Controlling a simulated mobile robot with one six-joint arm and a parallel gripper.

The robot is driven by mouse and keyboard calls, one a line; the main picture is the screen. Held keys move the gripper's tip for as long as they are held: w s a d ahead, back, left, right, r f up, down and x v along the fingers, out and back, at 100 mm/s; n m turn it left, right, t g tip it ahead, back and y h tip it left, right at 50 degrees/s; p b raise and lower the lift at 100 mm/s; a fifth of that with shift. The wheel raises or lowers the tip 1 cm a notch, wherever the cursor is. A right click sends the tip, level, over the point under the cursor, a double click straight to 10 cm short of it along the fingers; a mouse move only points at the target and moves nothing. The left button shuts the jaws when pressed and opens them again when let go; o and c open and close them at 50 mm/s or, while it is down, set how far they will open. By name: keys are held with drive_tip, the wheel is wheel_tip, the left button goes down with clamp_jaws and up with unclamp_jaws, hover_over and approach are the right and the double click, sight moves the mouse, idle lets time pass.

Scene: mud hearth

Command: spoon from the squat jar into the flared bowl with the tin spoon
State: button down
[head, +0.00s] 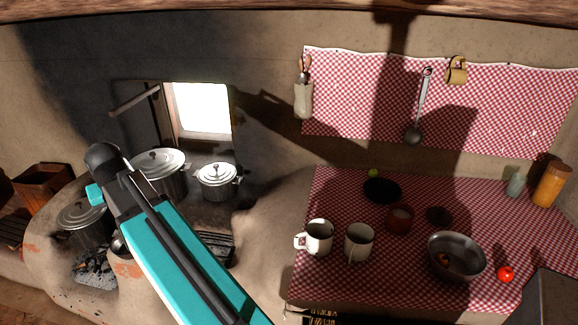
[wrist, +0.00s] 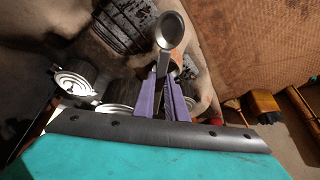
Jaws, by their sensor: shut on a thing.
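My gripper (wrist: 164,78) has its two purple fingers closed on the handle of the tin spoon (wrist: 172,31), whose round bowl sticks out beyond the fingertips. I cannot tell whether the spoon holds anything. In the head view my arm reaches over the stove side at left, away from the table, and the gripper and spoon cannot be made out there.
Two pale mugs (head: 319,237) (head: 359,243) stand left of the jar. A dark round dish (head: 382,190) lies behind it. A red ball-like thing (head: 505,274), a bottle (head: 516,185) and an orange jar (head: 551,184) are at right. Lidded pots (head: 217,180) stand on the stove.

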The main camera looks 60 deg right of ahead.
drive_tip(key=s+d+f+m+g+h+p, duration=0.15)
drive_tip(key=s+d+m, duration=0.25)
drive_tip(key=d, duration=0.9)
drive_tip(key=s+d+r+m+h, duration=0.15)
drive_tip(key=s+d+m, duration=0.25)
drive_tip(key=d, duration=0.9)
drive_tip(key=s+d+f+m+g+h+p, duration=0.2)
drive_tip(key=s+d+m+g, duration=0.35)
drive_tip(key=s+d, duration=1.05)
drive_tip(key=s+d+m+g+y+p, duration=0.1)
drive_tip(key=s+d+m, duration=0.4)
drive_tip(key=s, duration=0.8)
drive_tip(key=s+d+m+g+y+p, duration=0.1)
drive_tip(key=s+d+m+g, duration=0.2)
drive_tip(key=s, duration=1.1)
drive_tip(key=s+d+m+g+y+p, duration=0.1)
drive_tip(key=s+d+m+g+y, duration=0.1)
drive_tip(key=s+d+m, duration=0.5)
drive_tip(key=s+d, duration=0.5)
drive_tip(key=s, duration=0.1)
drive_tip(key=shift+s, duration=0.2)
wheel_tip(320, 180, down, 6)
drive_tip(key=w+g+h+b, duration=0.1)
drive_tip(key=w+g+b, duration=0.1)
drive_tip(key=g+b, duration=0.2)
drive_tip(key=shift+a+f, duration=0.25)
